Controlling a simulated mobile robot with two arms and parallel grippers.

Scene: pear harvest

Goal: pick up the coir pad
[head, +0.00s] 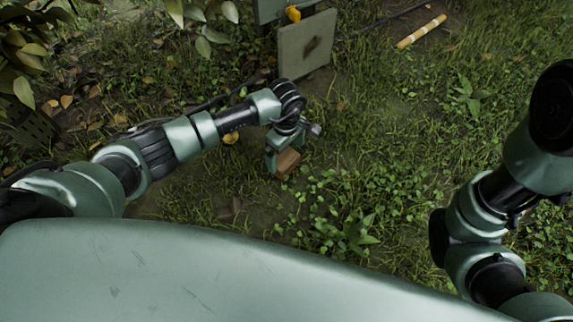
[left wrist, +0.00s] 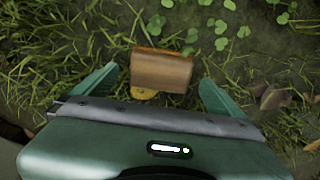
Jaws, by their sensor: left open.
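A small brown block, which looks like the coir pad (left wrist: 163,70), is low over or on the ground; I cannot tell which. In the left wrist view it lies between the two green fingers of my left gripper (left wrist: 158,84), with a gap on either side. In the head view the brown pad (head: 288,162) shows at the tip of my left gripper (head: 283,154), partly hidden by it. My left gripper is open. My right arm shows at the right of the head view, but its gripper cannot be seen.
A square grey-green panel (head: 306,46) with a dark patch stands behind the left gripper. A banded pale stick (head: 421,31) lies at the back right. Something yellow (left wrist: 143,93) is just below the pad in the wrist view. Grass and low plants cover the ground.

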